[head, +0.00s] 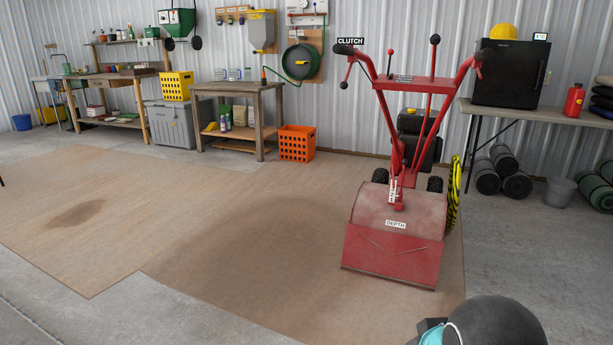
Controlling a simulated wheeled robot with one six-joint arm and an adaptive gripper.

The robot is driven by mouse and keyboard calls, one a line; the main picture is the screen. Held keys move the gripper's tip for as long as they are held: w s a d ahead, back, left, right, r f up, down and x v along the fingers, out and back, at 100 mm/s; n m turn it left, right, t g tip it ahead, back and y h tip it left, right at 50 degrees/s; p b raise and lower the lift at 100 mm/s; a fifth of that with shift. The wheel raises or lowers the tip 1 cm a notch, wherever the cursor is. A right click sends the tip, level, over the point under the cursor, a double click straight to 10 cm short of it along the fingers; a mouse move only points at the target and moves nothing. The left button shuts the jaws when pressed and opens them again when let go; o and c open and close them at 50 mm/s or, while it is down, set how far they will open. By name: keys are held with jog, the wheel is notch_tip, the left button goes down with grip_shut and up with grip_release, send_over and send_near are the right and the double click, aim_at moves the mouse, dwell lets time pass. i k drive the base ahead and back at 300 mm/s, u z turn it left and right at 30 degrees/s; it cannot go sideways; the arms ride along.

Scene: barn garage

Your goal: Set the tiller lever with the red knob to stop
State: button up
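The red tiller (395,222) stands on the brown floor covering, right of the middle of the head view. A short upright lever with a small red knob (391,52) rises from its crossbar. A taller lever with a black knob (435,40) stands to the right of it. A small white label (404,78) sits on the crossbar between them; its words are too small to read, and I cannot tell the red-knob lever's setting. A CLUTCH label (350,41) is at the left handle. Part of my arm shows at the bottom right, apart from the tiller; my gripper's fingers are not in view.
Open brown floor covering (200,225) lies left of the tiller. An orange crate (297,143) and a workbench (238,88) stand behind to the left. A table (540,113) with a black cabinet (510,73) and rolled mats (487,176) are behind to the right.

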aim_at(391, 52)
jog(key=u, duration=0.55)
jog(key=i, duration=2.15)
jog(key=z, duration=0.65)
jog(key=i, duration=1.4)
jog(key=z, duration=0.75)
